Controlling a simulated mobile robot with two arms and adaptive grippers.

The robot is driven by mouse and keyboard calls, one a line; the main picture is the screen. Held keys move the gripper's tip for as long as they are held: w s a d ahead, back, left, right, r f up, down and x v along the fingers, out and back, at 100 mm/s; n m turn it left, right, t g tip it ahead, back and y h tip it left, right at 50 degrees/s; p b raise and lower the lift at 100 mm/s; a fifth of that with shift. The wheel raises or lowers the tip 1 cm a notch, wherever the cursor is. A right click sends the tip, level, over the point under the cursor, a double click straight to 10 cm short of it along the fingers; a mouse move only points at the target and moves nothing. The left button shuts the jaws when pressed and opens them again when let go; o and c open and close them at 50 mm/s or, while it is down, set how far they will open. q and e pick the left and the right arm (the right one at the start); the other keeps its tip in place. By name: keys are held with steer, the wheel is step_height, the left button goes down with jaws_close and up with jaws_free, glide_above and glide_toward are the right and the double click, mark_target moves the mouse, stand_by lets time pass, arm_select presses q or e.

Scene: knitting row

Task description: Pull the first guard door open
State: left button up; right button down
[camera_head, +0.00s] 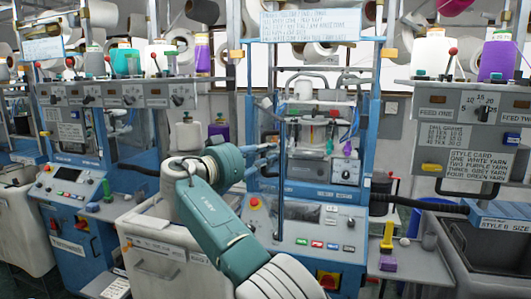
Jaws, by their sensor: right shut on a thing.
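The middle knitting machine has a clear guard door (312,140) across its blue-framed front, with yarn parts and a small dial box showing through it. My right arm comes up from the bottom, bends at a teal joint and reaches right toward the machine. My right gripper (268,155) is at the left edge of the guard door, shut on its handle. I cannot tell whether the door stands slightly ajar. My left gripper is not in view.
A control panel (310,232) with a red emergency button (255,202) lies below the door. A second blue machine (75,195) stands at left. A white bin (160,262) sits below my arm. A dark bin (490,245) and a shelf with yarn cones are at right.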

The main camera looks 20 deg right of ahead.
steer(key=shift+f, duration=0.2)
steer(key=c, duration=1.8)
jaws_free()
steer(key=shift+s, duration=0.1)
steer(key=shift+o, duration=0.9)
steer(key=shift+r, duration=0.1)
steer(key=shift+s+r, duration=0.15)
steer(key=v, duration=0.7)
steer(key=shift+a, duration=0.25)
steer(key=shift+s, duration=0.1)
